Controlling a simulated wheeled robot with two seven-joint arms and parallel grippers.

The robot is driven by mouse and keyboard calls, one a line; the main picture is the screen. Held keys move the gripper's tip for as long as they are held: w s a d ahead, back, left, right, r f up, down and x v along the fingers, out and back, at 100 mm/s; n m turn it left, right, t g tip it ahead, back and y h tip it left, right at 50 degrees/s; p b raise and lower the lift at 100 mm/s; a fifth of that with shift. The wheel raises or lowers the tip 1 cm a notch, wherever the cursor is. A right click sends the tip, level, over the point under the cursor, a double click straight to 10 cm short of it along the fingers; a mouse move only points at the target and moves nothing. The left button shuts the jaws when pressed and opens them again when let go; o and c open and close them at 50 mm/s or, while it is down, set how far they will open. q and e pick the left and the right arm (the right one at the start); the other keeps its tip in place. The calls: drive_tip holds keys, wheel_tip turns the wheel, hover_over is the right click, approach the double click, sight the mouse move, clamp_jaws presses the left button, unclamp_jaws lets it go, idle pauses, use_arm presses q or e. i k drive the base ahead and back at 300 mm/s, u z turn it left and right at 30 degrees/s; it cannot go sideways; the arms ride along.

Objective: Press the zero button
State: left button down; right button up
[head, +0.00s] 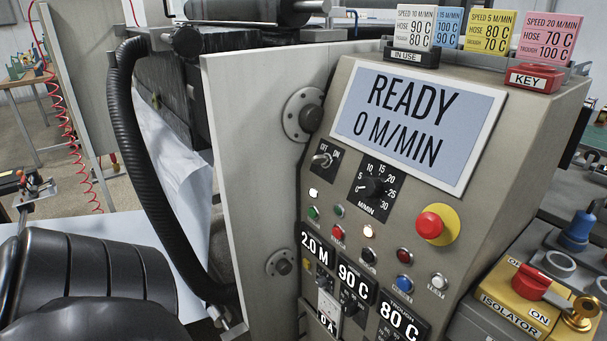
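The grey control panel (320,190) fills the middle and right of the head view. Its screen (415,120) reads READY, 0 M/MIN. Below the speed knob (373,187) are small round buttons: a green one (313,212), a red one (338,231), a black one (368,256), a dark red one (404,255), a blue one (404,283) and a white one (438,281). Their labels are too small to read surely, so I cannot tell which is the zero button. A display (316,244) reads 2.0 M.
A red emergency button (430,225) on yellow sticks out right of the buttons. A toggle switch (322,160) is marked OFF and ON. A red-handled isolator (530,283) stands at lower right. A thick black hose (140,190) runs down left of the panel.

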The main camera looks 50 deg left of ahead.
sight(306, 264)
drive_tip(key=k, duration=0.7)
drive_tip(key=u, duration=0.7)
drive_tip(key=i, duration=1)
drive_tip(key=u, duration=0.05)
